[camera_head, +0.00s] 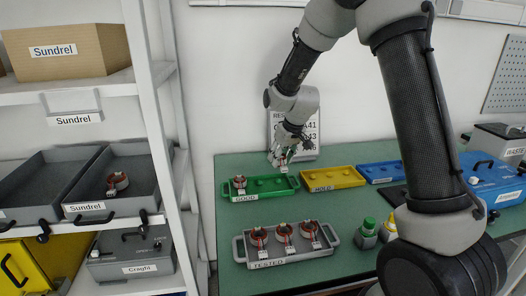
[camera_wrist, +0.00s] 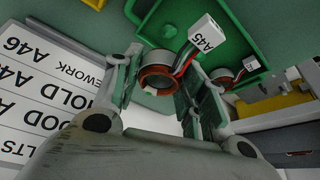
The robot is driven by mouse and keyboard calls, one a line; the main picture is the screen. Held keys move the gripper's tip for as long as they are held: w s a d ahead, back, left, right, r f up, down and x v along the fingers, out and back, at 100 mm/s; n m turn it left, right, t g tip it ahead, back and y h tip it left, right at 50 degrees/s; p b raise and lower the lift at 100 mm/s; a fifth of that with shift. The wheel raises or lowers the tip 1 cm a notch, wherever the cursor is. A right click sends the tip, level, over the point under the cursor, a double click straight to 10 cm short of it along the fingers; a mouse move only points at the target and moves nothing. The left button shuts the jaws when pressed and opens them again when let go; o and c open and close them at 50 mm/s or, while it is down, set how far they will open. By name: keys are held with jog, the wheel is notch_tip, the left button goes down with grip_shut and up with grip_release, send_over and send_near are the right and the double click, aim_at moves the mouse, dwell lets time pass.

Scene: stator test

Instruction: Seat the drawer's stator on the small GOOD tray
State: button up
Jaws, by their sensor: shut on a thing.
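My gripper (camera_head: 280,157) is above the green GOOD tray (camera_head: 262,196), near its back edge. In the wrist view its fingers (camera_wrist: 166,92) are shut on a copper-coloured stator (camera_wrist: 158,80), with red and dark wires leading to a white tag (camera_wrist: 205,36) marked A45. The green tray also shows behind it in the wrist view (camera_wrist: 164,22). Another stator (camera_head: 239,183) sits at the left of the GOOD tray; the tray's right part shows bare raised seats. One stator (camera_head: 117,181) lies in the grey Sundrel drawer (camera_head: 62,190). Contact between held stator and tray cannot be told.
A grey TESTED tray (camera_head: 262,262) with three stators stands in front. A yellow HOLD tray (camera_head: 338,186) and a blue tray (camera_head: 378,182) are to the right. A results board (camera_head: 309,140) stands close behind my gripper.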

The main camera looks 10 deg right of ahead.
jog(key=shift+w+a+f, duration=0.1)
jog(key=shift+a+f, duration=0.1)
jog(key=shift+a, duration=0.05)
jog(key=shift+f, duration=2.15)
jog(key=shift+f, duration=0.7)
jog(key=shift+f, duration=0.15)
jog(key=o, duration=0.9)
jog(key=shift+r, duration=2.5)
